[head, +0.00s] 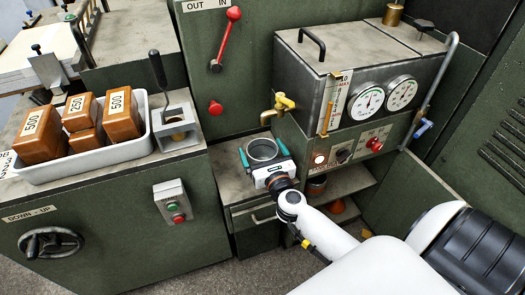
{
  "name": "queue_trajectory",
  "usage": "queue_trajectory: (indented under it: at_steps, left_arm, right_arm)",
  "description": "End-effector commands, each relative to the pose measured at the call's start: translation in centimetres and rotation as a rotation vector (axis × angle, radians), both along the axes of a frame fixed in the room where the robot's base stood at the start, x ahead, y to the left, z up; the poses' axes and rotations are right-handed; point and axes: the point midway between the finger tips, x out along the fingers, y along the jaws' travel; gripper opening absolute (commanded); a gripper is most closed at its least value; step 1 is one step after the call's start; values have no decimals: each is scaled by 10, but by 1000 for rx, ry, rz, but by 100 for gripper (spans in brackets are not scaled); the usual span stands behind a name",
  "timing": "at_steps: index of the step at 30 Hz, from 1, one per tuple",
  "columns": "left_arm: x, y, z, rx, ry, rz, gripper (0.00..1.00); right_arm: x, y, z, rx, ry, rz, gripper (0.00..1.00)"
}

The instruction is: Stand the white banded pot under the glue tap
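The pot (262,149) shows as a round, open, pale grey rim; its band and lower wall are hidden by my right gripper. My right gripper (262,151) reaches in from the lower right. Its two teal fingers lie close against opposite sides of the pot, and it looks shut on it. The brass glue tap (283,102) sticks out from the green machine just above the pot in the picture, its spout pointing down. I cannot tell whether the pot touches the grey shelf (229,161) below. My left gripper is out of view.
A white tray (95,165) of brown blocks marked 500 and 250 stands at the left, beside a grey bracket (176,138) with a black handle. A gauge box (330,75) stands right of the tap.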

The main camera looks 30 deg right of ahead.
Motion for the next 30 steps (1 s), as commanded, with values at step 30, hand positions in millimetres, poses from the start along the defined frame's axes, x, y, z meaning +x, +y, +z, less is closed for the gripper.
queue_trajectory:
  at_steps: [30]
  left_arm:
    - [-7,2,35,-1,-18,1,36]
  right_arm:
    - [-115,31,3,-27,-2,16,97]
